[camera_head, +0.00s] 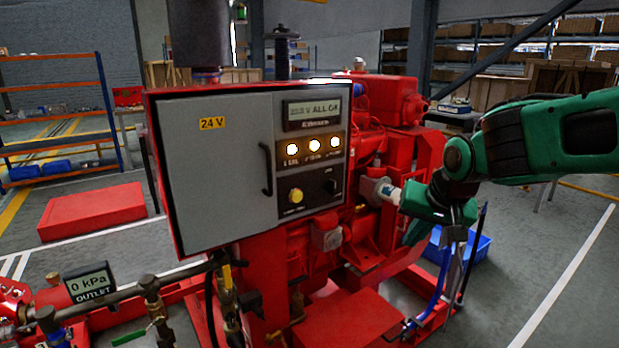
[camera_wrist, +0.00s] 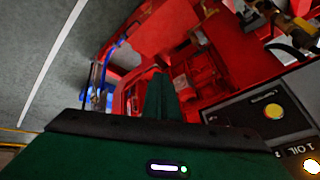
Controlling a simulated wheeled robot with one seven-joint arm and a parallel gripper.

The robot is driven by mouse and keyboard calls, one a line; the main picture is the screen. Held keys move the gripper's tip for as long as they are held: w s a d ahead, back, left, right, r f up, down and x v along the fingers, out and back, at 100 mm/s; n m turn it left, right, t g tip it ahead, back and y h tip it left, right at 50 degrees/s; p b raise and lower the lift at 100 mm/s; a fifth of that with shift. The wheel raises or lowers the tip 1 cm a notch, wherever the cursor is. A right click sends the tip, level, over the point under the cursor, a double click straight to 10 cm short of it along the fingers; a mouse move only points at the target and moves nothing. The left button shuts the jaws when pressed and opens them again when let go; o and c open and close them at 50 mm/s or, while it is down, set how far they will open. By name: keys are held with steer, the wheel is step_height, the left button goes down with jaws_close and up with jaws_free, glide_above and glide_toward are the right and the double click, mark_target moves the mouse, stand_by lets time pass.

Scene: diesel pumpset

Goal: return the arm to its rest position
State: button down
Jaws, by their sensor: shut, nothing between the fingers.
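My green arm (camera_head: 555,138) reaches in from the right in the head view, bent at a dark wrist joint. My gripper (camera_head: 415,236) hangs at its end, beside the right side of the red pumpset (camera_head: 390,100). In the wrist view the two green fingers (camera_wrist: 158,92) are together with nothing between them, above red engine parts. A grey box with a pale round fitting (camera_head: 388,192) is close to the gripper body in the head view; I cannot tell if they touch.
The grey control panel (camera_head: 222,160) stands left of the gripper, with lit lamps and a yellow knob (camera_head: 296,195). A blue crate (camera_head: 470,250) and blue hose are below the arm. Open floor (camera_head: 560,260) lies to the right. Shelves (camera_head: 500,50) stand behind.

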steer(key=s+d+f+m+g+h, duration=0.1)
steer(key=s+d+f+m+g, duration=0.2)
steer(key=s+d, duration=0.9)
steer(key=s+d+f+g, duration=0.1)
steer(key=s+d+f, duration=0.1)
steer(key=s, duration=0.6)
steer(key=s+d+f+g, duration=0.2)
steer(key=s+d, duration=0.3)
steer(key=s, duration=0.4)
steer(key=shift+f, duration=0.3)
steer(key=shift+w+f, duration=0.25)
steer(key=shift+w, duration=0.3)
steer(key=c, duration=2.5)
jaws_free()
